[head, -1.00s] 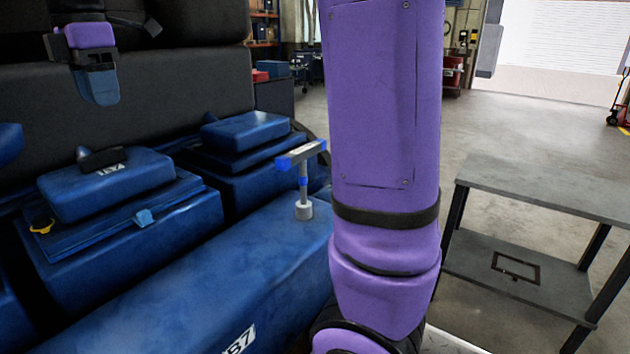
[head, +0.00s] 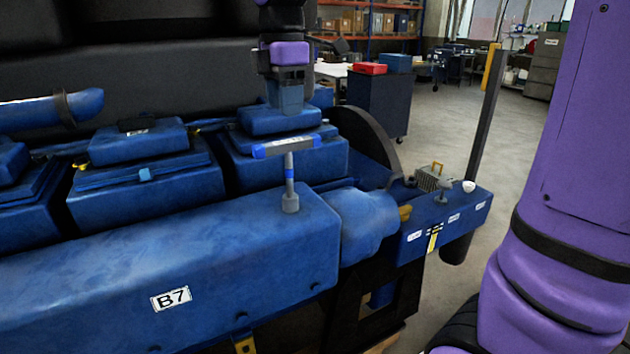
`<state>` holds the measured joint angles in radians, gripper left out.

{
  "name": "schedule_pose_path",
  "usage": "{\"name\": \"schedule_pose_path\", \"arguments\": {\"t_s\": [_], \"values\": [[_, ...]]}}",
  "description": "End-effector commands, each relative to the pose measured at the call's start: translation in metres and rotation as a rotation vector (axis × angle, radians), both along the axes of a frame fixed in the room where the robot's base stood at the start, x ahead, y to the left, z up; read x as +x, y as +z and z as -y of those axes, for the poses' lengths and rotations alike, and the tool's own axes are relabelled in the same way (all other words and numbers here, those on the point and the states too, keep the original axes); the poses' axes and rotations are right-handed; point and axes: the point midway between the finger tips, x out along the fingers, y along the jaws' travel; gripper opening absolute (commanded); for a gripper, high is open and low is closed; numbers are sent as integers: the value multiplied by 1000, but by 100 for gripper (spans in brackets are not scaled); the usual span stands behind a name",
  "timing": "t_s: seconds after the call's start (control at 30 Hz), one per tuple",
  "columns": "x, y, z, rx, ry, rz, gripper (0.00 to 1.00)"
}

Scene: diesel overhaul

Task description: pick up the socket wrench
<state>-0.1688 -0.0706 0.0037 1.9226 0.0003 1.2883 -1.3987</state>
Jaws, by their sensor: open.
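The socket wrench (head: 290,173) looks like a T-shaped tool with a grey shaft and a blue-and-grey crossbar. It stands upright, socket end down, on top of the long blue engine housing (head: 190,240) marked B7. My gripper (head: 286,104) hangs fingers down from a purple and black wrist, above the wrench in the picture. It is open and apart from the wrench; its exact depth relative to the wrench is hard to tell. The fingers look bluish and their gap is not clear from this side.
Blue cylinder covers (head: 137,142) stand behind the housing. A blue tray (head: 447,228) with small items and labels juts out at the engine's right end, near a dark upright post (head: 486,120). Open floor lies to the right, with a dark cabinet (head: 378,105) farther back.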

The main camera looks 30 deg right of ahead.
Motion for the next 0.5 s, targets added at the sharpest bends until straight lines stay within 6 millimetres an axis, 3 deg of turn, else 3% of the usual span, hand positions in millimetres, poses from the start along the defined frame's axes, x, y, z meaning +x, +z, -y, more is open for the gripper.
{"name": "schedule_pose_path", "arguments": {"t_s": [0.3,0.5], "values": [[0,-44,0,-1,0,-3,51],[-1,-56,1,0,0,-2,51]]}}
